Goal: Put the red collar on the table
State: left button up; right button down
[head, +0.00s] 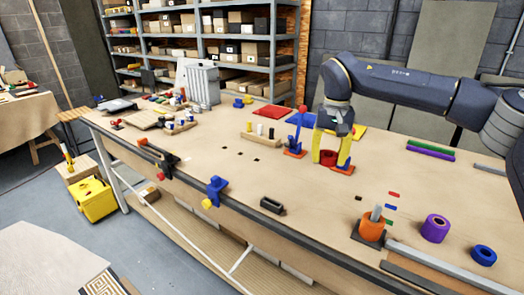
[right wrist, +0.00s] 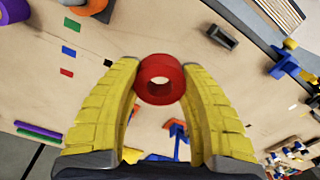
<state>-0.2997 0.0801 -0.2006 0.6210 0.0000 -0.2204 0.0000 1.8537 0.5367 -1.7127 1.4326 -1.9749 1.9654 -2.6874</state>
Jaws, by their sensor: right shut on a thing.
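The red collar (head: 328,158) is between the yellow fingertips of my right gripper (head: 331,161) in the head view. In the right wrist view my right gripper (right wrist: 160,73) is shut on the collar (right wrist: 160,96), with a fingertip on each side and its hole facing the camera. I cannot tell exactly how high the collar is above the table. My left gripper is not in view.
An orange block with a grey peg (head: 371,230), a purple collar (head: 435,229) and a blue collar (head: 483,255) stand at the front right. A blue stand (head: 299,122) is just left of my right gripper. The table's middle front is mostly clear.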

aim_at(319, 213)
notch_tip(319, 213, down, 20)
jog(key=shift+w, duration=0.15)
dwell(0.8)
jog(key=shift+f, duration=0.15)
jog(key=c, duration=0.8)
grip_release()
notch_tip(319, 213, up, 12)
